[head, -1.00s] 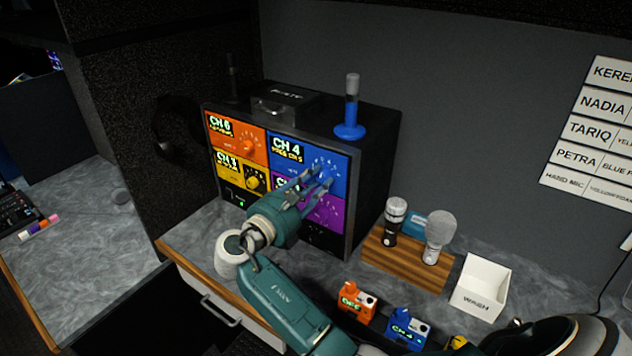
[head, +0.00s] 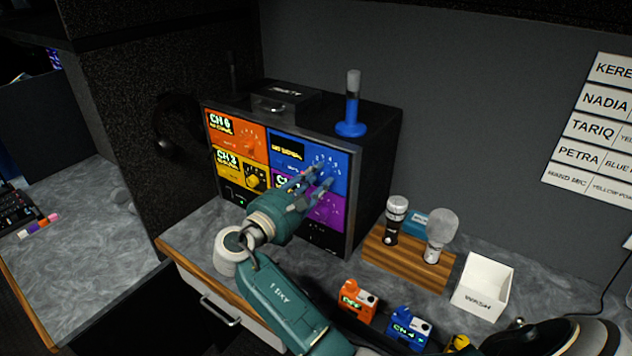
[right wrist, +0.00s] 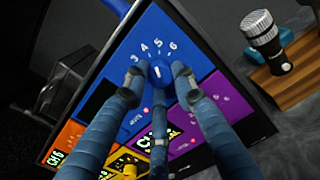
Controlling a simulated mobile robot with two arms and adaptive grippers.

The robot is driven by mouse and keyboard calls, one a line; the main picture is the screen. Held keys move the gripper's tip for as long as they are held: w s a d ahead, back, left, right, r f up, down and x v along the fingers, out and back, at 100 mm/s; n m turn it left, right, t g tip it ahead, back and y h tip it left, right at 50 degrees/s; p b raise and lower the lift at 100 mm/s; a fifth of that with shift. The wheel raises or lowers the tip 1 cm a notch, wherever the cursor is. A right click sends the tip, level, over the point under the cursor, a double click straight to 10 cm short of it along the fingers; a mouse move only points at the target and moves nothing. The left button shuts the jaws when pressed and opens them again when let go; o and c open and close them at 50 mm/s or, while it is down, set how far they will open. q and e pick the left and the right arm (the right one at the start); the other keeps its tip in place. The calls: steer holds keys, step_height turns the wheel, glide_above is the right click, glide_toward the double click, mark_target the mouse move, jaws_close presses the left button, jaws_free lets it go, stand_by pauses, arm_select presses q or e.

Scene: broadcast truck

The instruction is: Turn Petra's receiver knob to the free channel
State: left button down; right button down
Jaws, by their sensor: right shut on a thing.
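The rack (head: 375,170) holds four-coloured receiver panels: orange, blue, yellow and purple. The wall chart (head: 590,160) pairs Petra with blue. The blue receiver (head: 340,163) is at the top right of the rack front. Its display (head: 287,150) is dark with small yellow text too small to read. The blue knob (right wrist: 160,72) has a white mark and numbers around it; 3 to 6 are legible in the right wrist view. My right gripper (head: 322,174) is shut on this knob, with fingers on both sides. My left gripper is out of view.
A wooden stand (head: 400,262) holds microphones to the right, beside a white WASH box (head: 482,287). Orange (head: 357,300) and blue (head: 408,327) packs lie in front; the blue one reads CH 4.

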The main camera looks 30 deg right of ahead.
steer(key=shift+f+m+b, duration=0.15)
steer(key=shift+m+b, duration=0.45)
steer(key=shift+m, duration=0.6)
steer(key=c, duration=1.4)
jaws_free()
steer(key=shift+d, duration=0.1)
steer(key=shift+c, duration=0.2)
steer(key=shift+o, duration=0.2)
steer(key=shift+w+d, duration=0.1)
steer(key=v, duration=0.7)
steer(key=shift+a, duration=0.25)
